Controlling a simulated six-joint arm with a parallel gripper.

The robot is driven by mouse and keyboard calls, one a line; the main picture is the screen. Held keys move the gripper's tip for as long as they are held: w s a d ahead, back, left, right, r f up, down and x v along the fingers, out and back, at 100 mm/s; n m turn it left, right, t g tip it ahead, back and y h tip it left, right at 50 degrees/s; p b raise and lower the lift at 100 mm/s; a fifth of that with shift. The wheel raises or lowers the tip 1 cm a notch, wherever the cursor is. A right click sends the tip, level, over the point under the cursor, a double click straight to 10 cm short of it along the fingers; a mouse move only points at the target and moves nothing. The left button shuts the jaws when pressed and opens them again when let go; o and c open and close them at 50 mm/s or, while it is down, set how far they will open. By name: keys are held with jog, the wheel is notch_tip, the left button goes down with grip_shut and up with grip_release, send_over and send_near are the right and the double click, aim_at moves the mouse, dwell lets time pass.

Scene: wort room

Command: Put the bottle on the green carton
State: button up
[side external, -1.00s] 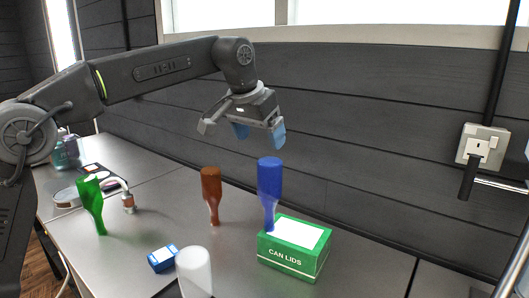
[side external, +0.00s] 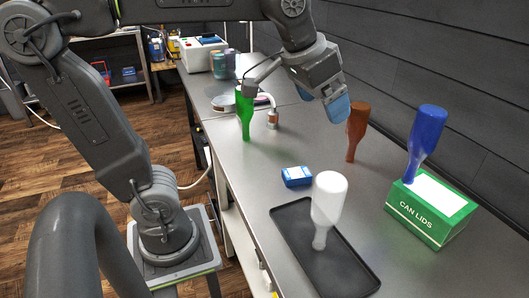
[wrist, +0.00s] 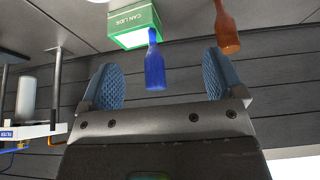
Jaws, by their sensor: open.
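The green carton (side external: 432,217), marked CAN LIDS, sits at the right of the bench. A blue bottle (side external: 426,135) stands neck-down on its top. The wrist view also shows the carton (wrist: 118,22) and the blue bottle (wrist: 155,70). A brown bottle (side external: 357,125), a green bottle (side external: 244,110) and a white bottle (side external: 328,195) also stand neck-down. My gripper (side external: 322,103) is open and empty above the bench, left of the brown bottle in the side view. In the wrist view, the blue bottle appears between the open jaws (wrist: 163,82), beyond them.
The white bottle stands on a dark tray (side external: 345,268). A small blue box (side external: 297,176) lies behind it. A pipe-like fitting (side external: 271,115) is near the green bottle. A dark plank wall (side external: 450,70) runs along the bench's right side.

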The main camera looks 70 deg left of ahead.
jog(key=s+a+f, duration=0.1)
jog(key=s+f, duration=0.8)
jog(key=s, duration=0.1)
jog(key=shift+s+f, duration=0.2)
jog(key=shift+f, duration=0.15)
